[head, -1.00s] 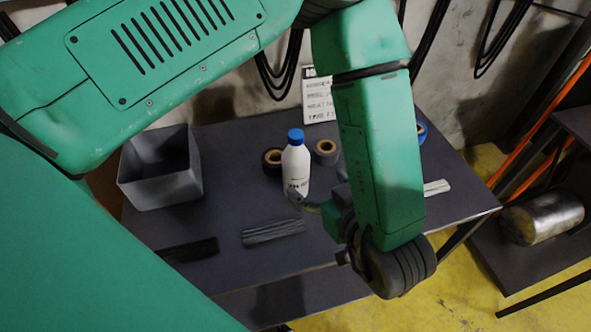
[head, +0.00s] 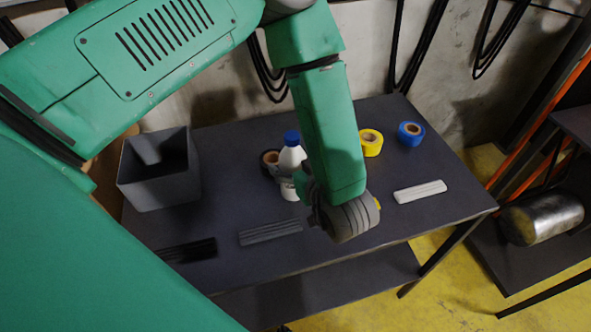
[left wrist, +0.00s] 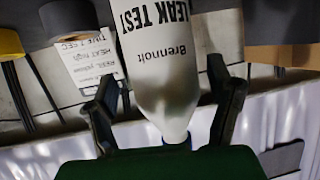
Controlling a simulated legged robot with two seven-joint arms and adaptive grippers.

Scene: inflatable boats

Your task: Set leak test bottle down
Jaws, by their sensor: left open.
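The leak test bottle (head: 291,160), white with a blue cap, stands upright on the dark table (head: 240,205). My left gripper (head: 302,188) is low at the bottle's right side, and my forearm partly hides it. In the left wrist view the bottle (left wrist: 168,60) appears upside down with "LEAK TEST" lettering. It lies between the two spread dark fingers of my left gripper (left wrist: 163,85), with gaps at both sides. My right gripper is not in view.
A grey bin (head: 160,190) stands at the left. A dark tape roll (head: 269,158) is close behind the bottle. Yellow tape (head: 371,143), blue tape (head: 411,134) and a white strip (head: 420,191) lie right. A ridged grey strip (head: 270,231) lies in front.

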